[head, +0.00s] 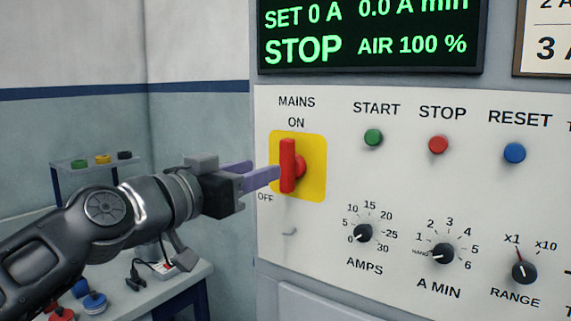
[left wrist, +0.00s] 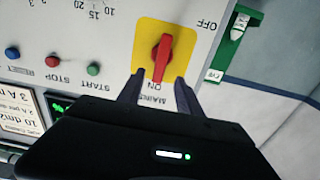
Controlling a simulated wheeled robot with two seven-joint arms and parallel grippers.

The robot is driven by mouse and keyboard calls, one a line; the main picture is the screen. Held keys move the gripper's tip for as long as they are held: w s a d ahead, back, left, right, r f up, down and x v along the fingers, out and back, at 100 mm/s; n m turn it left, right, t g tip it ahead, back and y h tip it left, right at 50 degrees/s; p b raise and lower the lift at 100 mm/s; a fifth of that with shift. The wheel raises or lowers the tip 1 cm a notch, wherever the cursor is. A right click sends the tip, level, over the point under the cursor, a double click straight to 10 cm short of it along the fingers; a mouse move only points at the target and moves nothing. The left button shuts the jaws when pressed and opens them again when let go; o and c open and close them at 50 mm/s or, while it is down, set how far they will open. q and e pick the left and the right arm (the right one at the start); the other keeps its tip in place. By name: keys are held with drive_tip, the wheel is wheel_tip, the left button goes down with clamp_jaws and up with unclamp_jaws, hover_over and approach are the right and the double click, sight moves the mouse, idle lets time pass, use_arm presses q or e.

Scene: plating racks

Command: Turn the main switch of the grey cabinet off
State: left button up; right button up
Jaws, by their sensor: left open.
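The main switch of the grey cabinet is a red handle (head: 288,166) on a yellow plate (head: 315,165). The handle stands upright, in line with the ON mark above it; OFF is printed at the lower left. My left gripper (head: 268,177) comes in from the left, its fingers close to the handle. In the left wrist view, the open fingers (left wrist: 158,80) lie to either side of the ON end of the red handle (left wrist: 162,55). I cannot tell whether they touch it. My right gripper is not in view.
The cabinet panel (head: 405,185) also carries a green START button (head: 373,138), a red STOP button (head: 438,145), a blue RESET button (head: 514,153) and several black knobs. A green-lit display (head: 370,35) is above. A bench (head: 130,285) with coloured items stands at the lower left.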

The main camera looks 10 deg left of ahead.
sight(283, 162)
use_arm(q)
drive_tip(key=shift+w, duration=0.1)
drive_tip(key=p+x, duration=0.2)
drive_tip(key=x, duration=0.5)
drive_tip(key=shift+w+d, duration=0.1)
drive_tip(key=shift+w, duration=0.25)
clamp_jaws()
idle(0.5)
